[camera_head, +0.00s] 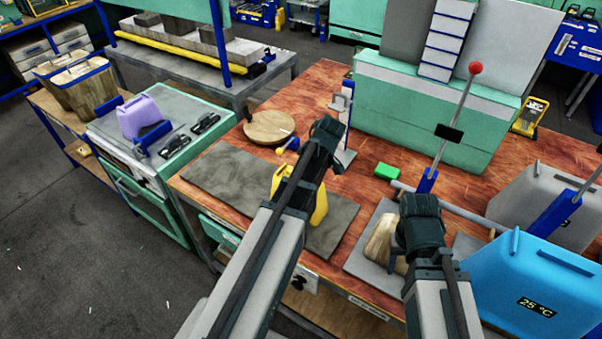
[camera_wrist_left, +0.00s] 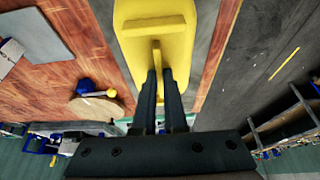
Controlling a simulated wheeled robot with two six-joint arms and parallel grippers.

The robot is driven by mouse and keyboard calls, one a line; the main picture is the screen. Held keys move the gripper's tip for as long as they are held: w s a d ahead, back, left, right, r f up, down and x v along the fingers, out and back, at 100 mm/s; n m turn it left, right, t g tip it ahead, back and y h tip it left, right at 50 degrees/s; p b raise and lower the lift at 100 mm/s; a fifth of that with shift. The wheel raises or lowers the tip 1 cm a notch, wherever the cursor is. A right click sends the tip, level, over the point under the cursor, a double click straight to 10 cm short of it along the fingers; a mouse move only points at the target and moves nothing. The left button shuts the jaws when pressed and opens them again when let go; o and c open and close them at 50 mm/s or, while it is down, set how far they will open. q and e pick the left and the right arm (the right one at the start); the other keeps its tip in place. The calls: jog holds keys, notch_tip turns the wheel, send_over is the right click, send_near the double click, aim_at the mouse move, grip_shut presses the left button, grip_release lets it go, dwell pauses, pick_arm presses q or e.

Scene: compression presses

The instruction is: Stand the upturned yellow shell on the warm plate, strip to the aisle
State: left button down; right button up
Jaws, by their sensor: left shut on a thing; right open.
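The yellow shell (camera_head: 319,206) is over the long grey mat (camera_head: 225,178) at the table's front edge, partly hidden by my left arm. In the left wrist view the yellow shell (camera_wrist_left: 132,62) shows a crossbar and an upright rib. My left gripper (camera_wrist_left: 160,78) is shut on that rib. I cannot tell whether the shell touches the mat, and I see no strip for sure. My right gripper (camera_head: 399,246) is open beside a rounded tan piece (camera_head: 379,240) on a grey plate (camera_head: 362,262). Which surface is the warm plate is unclear.
A blue box (camera_head: 545,285) reading 25 °C and a grey box (camera_head: 535,200) stand at the right. A round wooden board (camera_head: 268,127) and a green block (camera_head: 387,171) lie behind. A purple shell (camera_head: 140,117) stands on the left bench. A red-knobbed lever (camera_head: 458,112) rises at right.

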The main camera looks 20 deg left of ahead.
pick_arm(q)
jog(key=shift+f+b, duration=0.3)
jog(key=shift+f, duration=0.05)
jog(key=c, duration=0.9)
grip_release()
jog(key=shift+r, duration=0.1)
jog(key=p+v, duration=1.3)
jog(key=shift+r, duration=0.35)
